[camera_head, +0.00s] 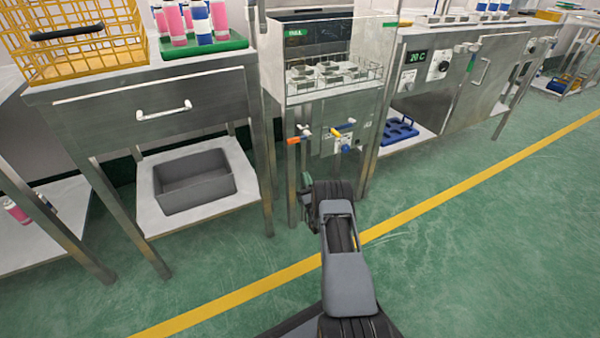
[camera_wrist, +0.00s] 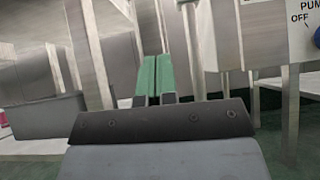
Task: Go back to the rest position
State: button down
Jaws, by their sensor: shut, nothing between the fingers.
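My gripper (camera_wrist: 156,78) is shut, its two green fingers side by side with nothing between them. In the head view my gripper (camera_head: 307,184) is small and partly hidden by the dark wrist. It is low in front of the steel machine (camera_head: 318,110) with a wire rack and several colored valves. No contact with anything can be seen.
A steel table (camera_head: 150,90) at left bears a yellow basket (camera_head: 75,55) and a green tray (camera_head: 205,48) with several cans. A grey bin (camera_head: 193,182) sits on its lower shelf. Green floor with a yellow line (camera_head: 470,183) is clear at right.

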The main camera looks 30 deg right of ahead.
jog(key=w+a+r+n+g+y+p, duration=0.1)
jog(key=a+r+n+g+y+p, duration=0.2)
jog(key=a+r+n+y+p, duration=0.45)
jog(key=w+a+r+n+g+y+p, duration=0.15)
jog(key=a+r+n+g+y, duration=0.35)
jog(key=r+y, duration=0.55)
jog(key=s+a+r+n+g+p, duration=0.3)
jog(key=a+r+n+g+p, duration=0.15)
jog(key=r, duration=0.25)
jog(key=s+a+r+n+g+y+p, duration=0.1)
jog(key=s+a+r+n+g+p, duration=0.2)
jog(key=s+a+r+g+p, duration=0.25)
jog(key=s+a+r+n+g+p, duration=0.2)
jog(key=a+r+n+g+p, duration=0.15)
jog(key=a+r, duration=0.4)
jog(key=s+r+n+g+h+p, duration=0.55)
jog(key=s+r+p, duration=0.25)
jog(key=s+r, duration=0.35)
jog(key=s+d+r+n+t+h+p, duration=0.4)
jog(key=s+d+r+n+h+p, duration=0.3)
jog(key=s+r+h+p, duration=0.4)
jog(key=shift+s+d+r+n+p, duration=0.3)
jog(key=shift+s+r+n+p, duration=0.1)
jog(key=shift+n+p, duration=0.35)
